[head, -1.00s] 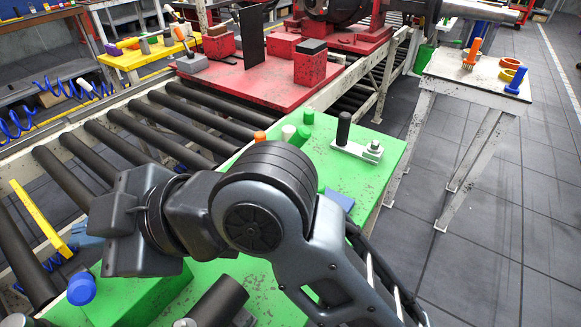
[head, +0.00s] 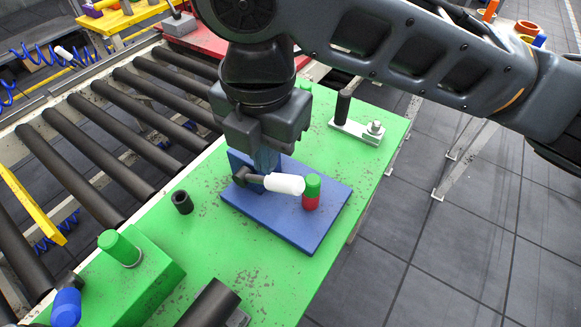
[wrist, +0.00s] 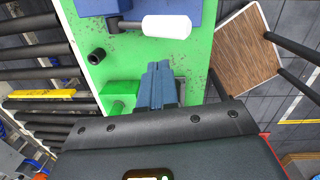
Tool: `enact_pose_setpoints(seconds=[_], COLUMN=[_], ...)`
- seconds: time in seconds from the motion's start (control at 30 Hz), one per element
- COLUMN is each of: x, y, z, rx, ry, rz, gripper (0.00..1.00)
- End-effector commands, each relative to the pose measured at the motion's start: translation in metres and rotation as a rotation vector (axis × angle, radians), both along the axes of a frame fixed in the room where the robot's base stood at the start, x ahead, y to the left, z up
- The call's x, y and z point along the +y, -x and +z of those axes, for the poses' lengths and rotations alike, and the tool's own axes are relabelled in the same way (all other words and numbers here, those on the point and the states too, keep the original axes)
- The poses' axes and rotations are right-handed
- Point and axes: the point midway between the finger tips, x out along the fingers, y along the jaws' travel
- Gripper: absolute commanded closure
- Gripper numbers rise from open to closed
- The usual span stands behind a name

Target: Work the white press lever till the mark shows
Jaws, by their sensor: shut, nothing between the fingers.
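The white press lever (head: 284,184) sticks out roughly level from a dark pivot on a blue upright, pointing right. It also shows in the wrist view (wrist: 167,27). The blue base plate (head: 290,230) lies on the green bench top. A green-topped, red-bottomed post (head: 312,192) stands on the plate by the lever's tip. My gripper (head: 266,168) points down just behind the lever, its fingers close to the upright. In the wrist view the blue fingers (wrist: 160,66) are together and empty, apart from the white handle. I cannot tell whether they touch anything. No separate mark is clear.
A black socket (head: 182,202) stands left of the plate. A green block with a green knob (head: 118,248) and a dark cylinder (head: 208,302) are in front. A black-handled clamp (head: 357,130) stands at the back right. Rollers (head: 120,140) run along the left.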

Motion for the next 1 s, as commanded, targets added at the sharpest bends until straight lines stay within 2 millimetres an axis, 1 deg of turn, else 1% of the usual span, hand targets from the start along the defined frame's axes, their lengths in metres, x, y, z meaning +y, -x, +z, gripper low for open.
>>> enact_pose_setpoints(seconds=[0.03,0.17,0.57,0.67,0.77,1.0], x=[-0.007,-0.015,-0.015,-0.015,-0.016,-0.017], y=[-0.003,-0.005,-0.005,-0.005,-0.006,-0.009], z=[0.002,0.004,0.002,-0.003,-0.012,-0.042], rx=[-0.005,-0.005,-0.005,-0.005,-0.004,-0.004], ry=[0.029,0.066,0.068,0.068,0.068,0.067], rz=[0.005,0.014,0.015,0.014,0.014,0.013], gripper=[1.0,1.0,1.0,1.0,1.0,1.0])
